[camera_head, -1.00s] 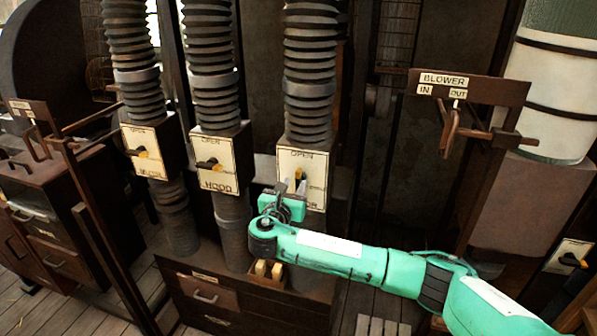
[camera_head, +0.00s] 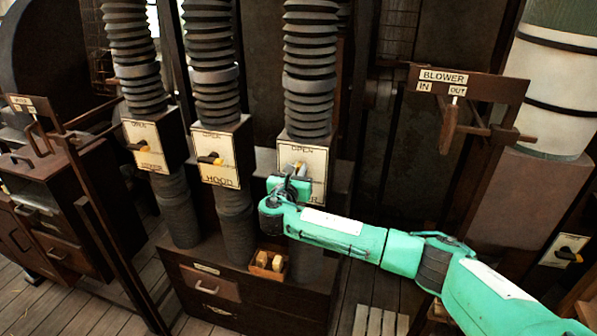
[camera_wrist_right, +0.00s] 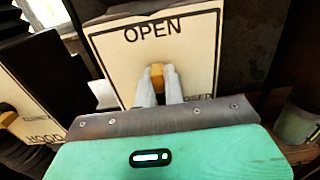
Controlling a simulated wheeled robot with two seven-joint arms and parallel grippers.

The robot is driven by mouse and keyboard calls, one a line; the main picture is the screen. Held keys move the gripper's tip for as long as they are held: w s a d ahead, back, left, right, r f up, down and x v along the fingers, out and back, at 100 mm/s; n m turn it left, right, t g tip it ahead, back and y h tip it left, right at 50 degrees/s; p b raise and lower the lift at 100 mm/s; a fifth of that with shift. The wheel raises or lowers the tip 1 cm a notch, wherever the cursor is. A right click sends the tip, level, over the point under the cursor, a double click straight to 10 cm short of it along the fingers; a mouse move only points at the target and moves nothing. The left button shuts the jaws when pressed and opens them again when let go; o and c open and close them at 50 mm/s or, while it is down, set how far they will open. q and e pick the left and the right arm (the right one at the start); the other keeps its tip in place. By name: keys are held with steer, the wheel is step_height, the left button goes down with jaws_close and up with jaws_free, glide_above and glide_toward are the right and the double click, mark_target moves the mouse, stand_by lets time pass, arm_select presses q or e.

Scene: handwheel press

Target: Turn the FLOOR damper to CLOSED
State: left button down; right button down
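The FLOOR damper plate (camera_head: 318,163) is cream, on a dark box under the right-hand ribbed duct. Its OPEN mark reads at the top; in the right wrist view the plate (camera_wrist_right: 205,50) also shows a partly covered CLOSED mark at lower right. The yellow-tipped handle (camera_wrist_right: 157,76) points up towards OPEN. My right gripper (camera_head: 297,170) is at the plate, its two grey fingers closely either side of the handle and seemingly shut on it. The handle's base is hidden behind the fingers and green gripper body. My left gripper is not in view.
The HOOD damper (camera_head: 215,158) and another damper (camera_head: 145,146) stand to the left, their handles sideways. A BLOWER bracket (camera_head: 470,85) with a lever stands at right. A small box of blocks (camera_head: 267,264) sits below my right forearm.

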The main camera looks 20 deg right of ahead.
mark_target(309, 173)
steer(key=shift+s+f, duration=0.15)
steer(key=shift+f, duration=0.35)
steer(key=shift+f+m+b, duration=0.1)
steer(key=shift+m+b, duration=0.3)
steer(key=shift+s+d+f+m+b, duration=0.1)
steer(key=shift+f+m+b, duration=0.05)
steer(key=shift+m+b, duration=0.45)
steer(key=m+b, duration=0.3)
steer(key=m, duration=0.1)
steer(key=d+f+m+b, duration=0.1)
steer(key=m+b, duration=0.3)
steer(key=s+m+b, duration=0.1)
steer(key=m+b, duration=0.3)
steer(key=m, duration=0.1)
steer(key=shift+d+f, duration=0.15)
steer(key=shift+f, duration=0.15)
steer(key=shift+f+m+b, duration=0.1)
steer(key=shift+m+b, duration=1.05)
steer(key=shift+m, duration=0.35)
